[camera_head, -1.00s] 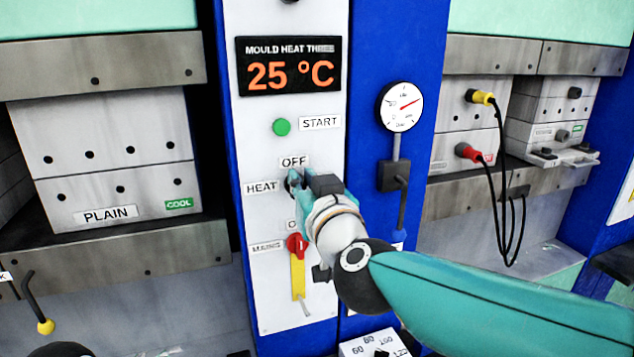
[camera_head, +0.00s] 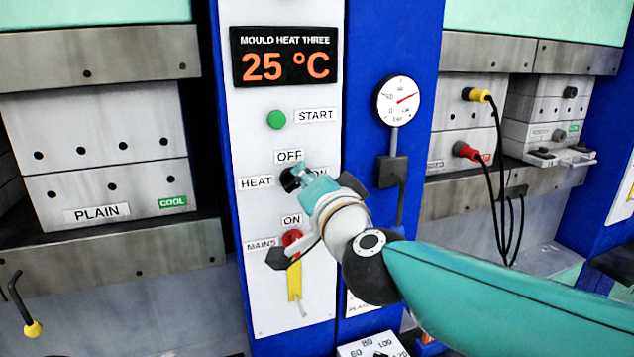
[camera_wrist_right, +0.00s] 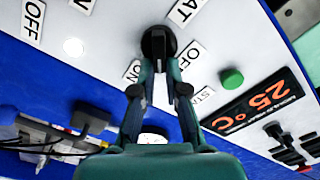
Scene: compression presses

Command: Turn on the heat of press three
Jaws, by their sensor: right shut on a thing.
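The press three panel (camera_head: 285,130) is white, with a display (camera_head: 286,55) reading MOULD HEAT THREE, 25 °C. Its black HEAT knob (camera_head: 290,180) has an OFF label above it, a HEAT label to its left and a partly covered ON label to its right. My right gripper (camera_head: 297,177) is shut on this knob. In the right wrist view both fingertips (camera_wrist_right: 160,68) close around the knob (camera_wrist_right: 158,42), between the ON and OFF labels. I cannot tell exactly where the knob points. My left gripper is not in view.
A green START button (camera_head: 276,119) is above the knob. A pressure gauge (camera_head: 398,101) is to the right. A PLAIN mould (camera_head: 110,190) sits at left.

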